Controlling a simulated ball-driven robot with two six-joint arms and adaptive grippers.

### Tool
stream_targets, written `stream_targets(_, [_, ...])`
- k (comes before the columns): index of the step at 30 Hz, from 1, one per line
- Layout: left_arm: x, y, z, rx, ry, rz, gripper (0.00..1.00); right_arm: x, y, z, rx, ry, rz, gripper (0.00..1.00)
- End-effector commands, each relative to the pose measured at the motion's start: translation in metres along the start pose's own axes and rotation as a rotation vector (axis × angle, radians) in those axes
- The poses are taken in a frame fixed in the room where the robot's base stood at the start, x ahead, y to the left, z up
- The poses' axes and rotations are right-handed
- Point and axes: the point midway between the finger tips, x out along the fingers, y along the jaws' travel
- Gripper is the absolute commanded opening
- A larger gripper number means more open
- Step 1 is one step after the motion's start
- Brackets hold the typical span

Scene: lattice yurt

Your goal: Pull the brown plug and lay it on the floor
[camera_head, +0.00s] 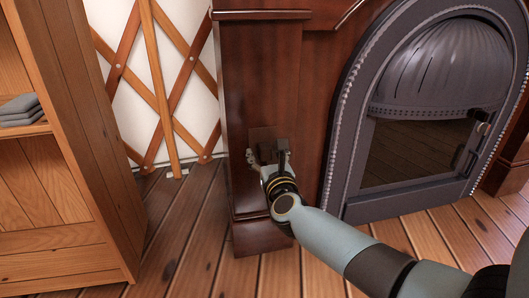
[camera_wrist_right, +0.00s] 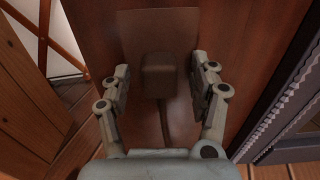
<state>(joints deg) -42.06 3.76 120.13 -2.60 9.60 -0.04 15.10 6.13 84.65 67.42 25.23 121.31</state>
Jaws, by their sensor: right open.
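The brown plug (camera_wrist_right: 159,76) sits on a brown plate (camera_wrist_right: 188,25) on the dark wood pillar. Its brown cord (camera_wrist_right: 164,122) hangs down from it. My right gripper (camera_wrist_right: 160,82) is open, with one finger on each side of the plug and a visible gap at both sides. In the head view my right gripper (camera_head: 268,158) is in front of the pillar and hides the plug, while part of the plate (camera_head: 262,134) shows above it. My left gripper is not in view.
A dark arched stove (camera_head: 352,130) with a glass door stands right of the pillar (camera_head: 250,80). A wooden shelf (camera_head: 75,130) with folded grey cloth (camera_head: 20,108) stands at left. The plank floor (camera_head: 190,230) between shelf and pillar is clear. Lattice wall (camera_head: 165,90) is behind.

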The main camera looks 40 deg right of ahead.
Motion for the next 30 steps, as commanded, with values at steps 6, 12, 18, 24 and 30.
stream_targets(6, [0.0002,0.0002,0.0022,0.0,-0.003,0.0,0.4,-0.0002,-0.0001,-0.0007,0.0,0.0,0.0,0.62])
stream_targets(12, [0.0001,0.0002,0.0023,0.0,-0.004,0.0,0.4,-0.0002,-0.0001,0.0,0.0,0.0,0.0,0.62])
stream_targets(18, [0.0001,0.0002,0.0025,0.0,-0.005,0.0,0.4,-0.0001,-0.0001,0.0,0.0,0.0,0.0,0.62])
stream_targets(24, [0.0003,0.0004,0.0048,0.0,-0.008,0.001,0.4,-0.0002,-0.0001,-0.0005,-0.001,0.0,0.0,0.62])
stream_targets(30, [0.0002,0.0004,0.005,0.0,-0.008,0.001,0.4,-0.0001,-0.0001,0.0001,-0.001,0.0,0.0,0.6])
